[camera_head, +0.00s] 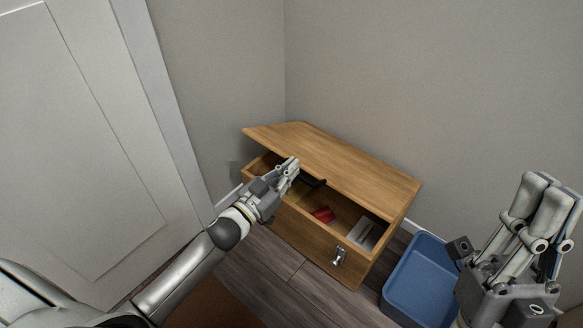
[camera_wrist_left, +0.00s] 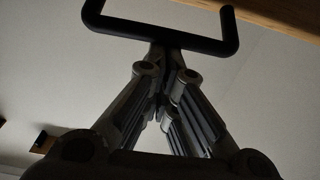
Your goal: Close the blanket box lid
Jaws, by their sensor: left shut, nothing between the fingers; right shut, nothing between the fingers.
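The wooden blanket box (camera_head: 317,249) stands in the corner against the wall. Its lid (camera_head: 345,163) is tilted partly open, leaving a gap along the front. A red item (camera_head: 323,215) and a pale flat item (camera_head: 366,232) show inside. My left gripper (camera_head: 293,165) is shut and empty at the lid's front edge, by a dark handle (camera_head: 312,181). In the left wrist view the shut fingers (camera_wrist_left: 168,60) point at the dark handle loop (camera_wrist_left: 165,34); I cannot tell whether they touch. My right gripper (camera_head: 553,183) is shut and empty at the right, apart from the box.
A blue bin (camera_head: 407,283) stands on the floor right of the box, partly behind my right gripper. A metal latch (camera_head: 338,256) sits on the box front. A white door (camera_head: 75,140) is at the left.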

